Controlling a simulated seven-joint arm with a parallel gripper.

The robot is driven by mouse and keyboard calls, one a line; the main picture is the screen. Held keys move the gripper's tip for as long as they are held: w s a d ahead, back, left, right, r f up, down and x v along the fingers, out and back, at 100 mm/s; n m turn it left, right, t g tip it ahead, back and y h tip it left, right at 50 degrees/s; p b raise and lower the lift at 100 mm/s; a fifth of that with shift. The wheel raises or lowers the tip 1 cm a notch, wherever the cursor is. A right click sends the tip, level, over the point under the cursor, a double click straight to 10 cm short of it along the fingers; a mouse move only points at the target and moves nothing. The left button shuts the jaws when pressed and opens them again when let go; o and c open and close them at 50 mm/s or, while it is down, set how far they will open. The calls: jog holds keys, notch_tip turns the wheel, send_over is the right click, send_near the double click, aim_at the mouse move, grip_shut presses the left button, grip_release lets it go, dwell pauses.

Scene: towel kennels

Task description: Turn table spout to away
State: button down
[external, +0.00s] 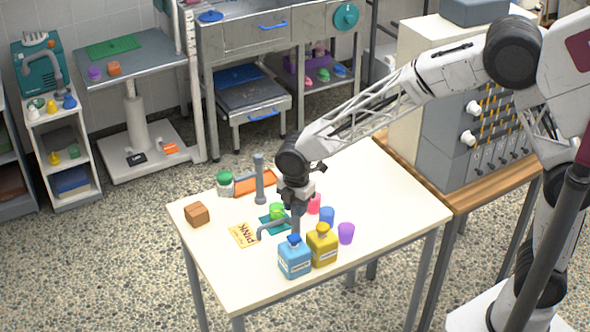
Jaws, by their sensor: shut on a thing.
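My gripper (297,208) points down over this right end and is shut on the spout. The fingertips and the exact contact are partly hidden by the wrist and are small in this view.
The right side is clear.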

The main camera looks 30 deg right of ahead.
jog(key=shift+n, duration=0.3)
jog(key=c, duration=0.8)
grip_release()
jog(key=shift+r, duration=0.15)
jog(key=shift+s+r, duration=0.1)
jog(key=shift+r, duration=3.65)
jog(key=shift+d, duration=0.1)
